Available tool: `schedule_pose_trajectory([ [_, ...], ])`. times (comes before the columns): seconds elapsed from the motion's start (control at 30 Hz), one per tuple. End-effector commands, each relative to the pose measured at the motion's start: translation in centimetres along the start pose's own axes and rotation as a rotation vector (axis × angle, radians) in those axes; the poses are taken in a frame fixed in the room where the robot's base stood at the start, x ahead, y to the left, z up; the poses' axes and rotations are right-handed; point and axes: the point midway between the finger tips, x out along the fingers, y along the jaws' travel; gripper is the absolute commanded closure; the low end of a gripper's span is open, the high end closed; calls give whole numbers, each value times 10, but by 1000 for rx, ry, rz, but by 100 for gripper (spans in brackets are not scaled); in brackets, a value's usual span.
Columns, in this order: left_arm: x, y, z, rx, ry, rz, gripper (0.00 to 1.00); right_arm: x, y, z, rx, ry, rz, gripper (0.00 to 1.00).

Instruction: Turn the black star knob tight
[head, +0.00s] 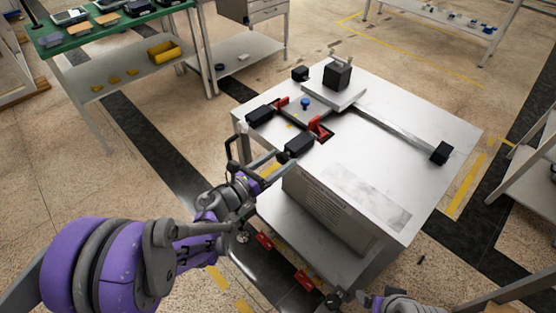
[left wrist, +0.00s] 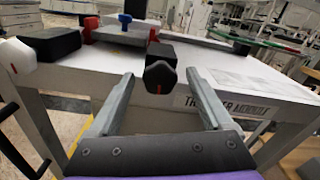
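The black star knob (left wrist: 160,78) faces the left wrist camera at the table's front edge, with a red mark on its face. My left gripper (left wrist: 160,76) is open, one finger on each side of the knob, with gaps visible on both sides. I cannot tell how deep the fingertips reach along it. In the head view my left gripper (head: 272,170) is at the table's near left edge, below a black block (head: 299,144); the knob is hard to make out there. Part of my right arm (head: 397,304) shows at the bottom edge; its fingers are not clear.
The metal table (head: 420,125) carries red clamps (head: 318,127), a blue knob (head: 305,103), a plate with a black cube (head: 337,75) and a rail (head: 400,130). A white knob (left wrist: 18,55) is left of the black one. A green bench (head: 100,31) stands back left.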

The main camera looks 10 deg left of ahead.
Motion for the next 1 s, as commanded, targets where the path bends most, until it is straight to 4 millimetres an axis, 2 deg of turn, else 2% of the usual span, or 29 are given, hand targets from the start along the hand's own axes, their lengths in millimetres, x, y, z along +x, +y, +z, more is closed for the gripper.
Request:
schedule_pose_trajectory([
  [0.23, 0, 0, 0, -1, -1, 0, 17, 0, 0, 0, 0, 0, 0, 14],
  [0.37, -10, 1, 0, 0, -1, 1, 17, 0, 0, 0, 0, 0, 0, 14],
  [0.8, -91, 1, 0, 0, -1, 3, 17, -3, 0, -1, 0, 1, 0, 14],
  [1.0, -107, 0, 0, 0, -1, 1, 17, -3, 0, -1, 0, 1, 0, 14],
])
